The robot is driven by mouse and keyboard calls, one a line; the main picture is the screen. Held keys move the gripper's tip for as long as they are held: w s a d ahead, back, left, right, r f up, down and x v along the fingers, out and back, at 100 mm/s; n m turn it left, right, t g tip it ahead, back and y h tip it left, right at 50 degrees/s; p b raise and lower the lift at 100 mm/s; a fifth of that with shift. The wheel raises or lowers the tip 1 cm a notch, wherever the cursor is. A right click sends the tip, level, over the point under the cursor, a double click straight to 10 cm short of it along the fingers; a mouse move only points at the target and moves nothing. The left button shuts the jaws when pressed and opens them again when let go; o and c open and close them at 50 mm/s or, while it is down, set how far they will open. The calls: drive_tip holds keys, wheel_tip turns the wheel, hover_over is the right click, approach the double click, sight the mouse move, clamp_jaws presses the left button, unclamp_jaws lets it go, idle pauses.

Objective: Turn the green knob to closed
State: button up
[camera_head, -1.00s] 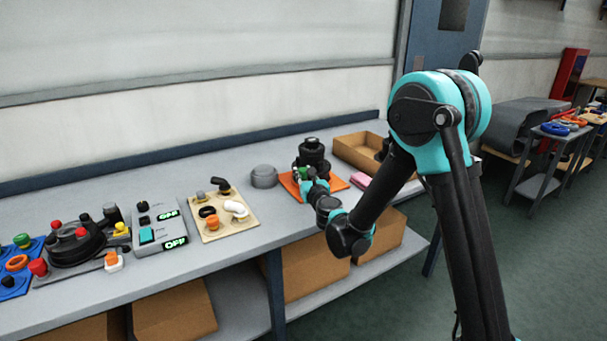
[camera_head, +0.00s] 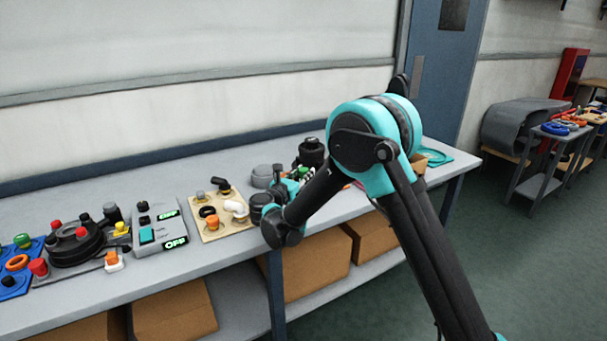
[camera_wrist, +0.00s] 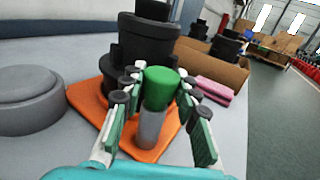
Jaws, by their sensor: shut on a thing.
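The green knob (camera_wrist: 160,88) is a rounded green cap on a grey stem, in front of a black stacked valve body (camera_wrist: 148,45) on an orange base plate (camera_wrist: 88,98). In the wrist view my gripper (camera_wrist: 163,92) has one finger on each side of the green knob and is shut on it. In the head view my gripper (camera_head: 289,183) is at the knob from the left, and my arm hides most of the orange plate. The black valve body also shows there (camera_head: 311,152). I cannot read the knob's angle from any mark.
A grey round cap (camera_wrist: 30,98) stands close on the left. A pink block (camera_wrist: 214,91) and a cardboard tray (camera_wrist: 208,66) lie to the right. A beige board with knobs (camera_head: 222,212) and a grey switch box (camera_head: 159,230) are further left on the bench.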

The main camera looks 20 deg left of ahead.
drive_tip(key=shift+m+h, duration=0.3)
drive_tip(key=shift+h, duration=0.1)
drive_tip(key=o, duration=1.2)
drive_tip(key=shift+c, duration=0.2)
drive_tip(key=s+a, duration=0.2)
drive_tip(key=s, duration=0.9)
drive_tip(key=shift+s+a, duration=0.2)
drive_tip(key=shift+s, duration=0.2)
